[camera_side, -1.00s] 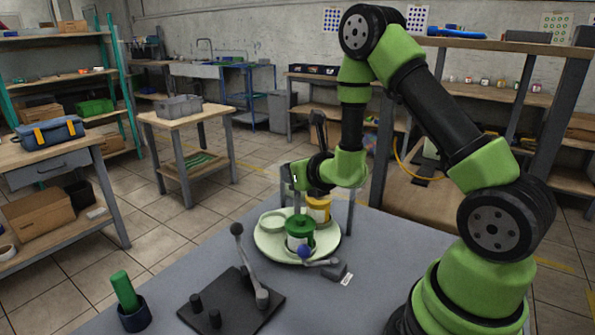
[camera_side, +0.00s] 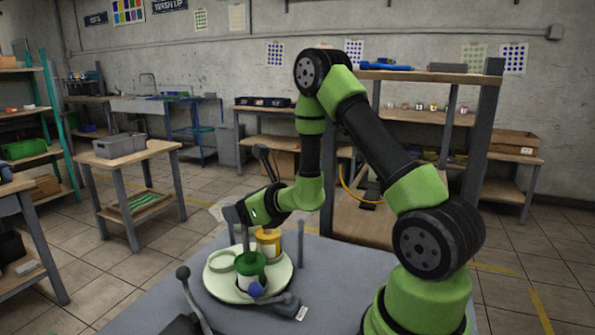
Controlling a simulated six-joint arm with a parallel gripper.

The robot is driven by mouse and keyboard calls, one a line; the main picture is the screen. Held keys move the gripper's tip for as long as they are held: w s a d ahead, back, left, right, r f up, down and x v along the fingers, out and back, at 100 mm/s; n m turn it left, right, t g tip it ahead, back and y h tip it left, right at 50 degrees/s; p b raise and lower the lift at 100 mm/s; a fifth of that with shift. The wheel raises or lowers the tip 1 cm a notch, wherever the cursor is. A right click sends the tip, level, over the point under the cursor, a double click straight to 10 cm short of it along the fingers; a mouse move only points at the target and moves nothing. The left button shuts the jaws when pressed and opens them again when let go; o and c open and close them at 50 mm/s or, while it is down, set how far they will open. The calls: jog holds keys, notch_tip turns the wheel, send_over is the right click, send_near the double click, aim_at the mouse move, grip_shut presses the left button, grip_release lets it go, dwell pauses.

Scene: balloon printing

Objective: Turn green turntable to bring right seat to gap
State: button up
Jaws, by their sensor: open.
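The pale green turntable (camera_side: 218,284) sits on the grey table. A green pot (camera_side: 251,272) stands on its front part. A yellow-orange pot (camera_side: 268,242) stands behind it to the right. An empty ring-shaped seat (camera_side: 222,261) shows on the turntable's left. My gripper (camera_side: 243,240) is open above the turntable, pointing down by the green pot. Whether its fingers touch the pot or the turntable cannot be told from this view. A blue-knobbed lever (camera_side: 256,290) lies at the turntable's front edge, close to the green pot.
A grey lever with a dark ball knob (camera_side: 183,273) rises at the table's lower left. A small block with a white tag (camera_side: 302,313) sits right of the blue knob. The grey table (camera_side: 335,262) is bare to the right.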

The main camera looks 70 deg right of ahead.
jog(key=n+g+y, duration=0.1)
jog(key=n+y, duration=0.5)
jog(key=y, duration=0.1)
jog(key=shift+d+n, duration=0.1)
jog(key=shift+n, duration=0.2)
jog(key=n+g+y, duration=0.5)
jog(key=n+y, duration=0.1)
jog(key=shift+n, duration=0.3)
jog(key=v, duration=0.9)
jog(key=shift+s+r, duration=0.2)
jog(key=shift+r, duration=0.25)
jog(key=s+a+r+n+g+h, duration=0.2)
jog(key=s+a+r+n+h, duration=0.15)
jog(key=a+r+n, duration=0.5)
jog(key=s+a+r+n+g+h, duration=0.25)
jog(key=a+n+h, duration=0.2)
jog(key=a, duration=0.65)
jog(key=s+a+r+n+t+h, duration=0.1)
jog(key=s+a+n+t, duration=0.2)
jog(key=s+n, duration=0.3)
jog(key=shift+s+a+n+t, duration=0.3)
jog(key=shift+s+t, duration=0.15)
jog(key=shift+s, duration=1)
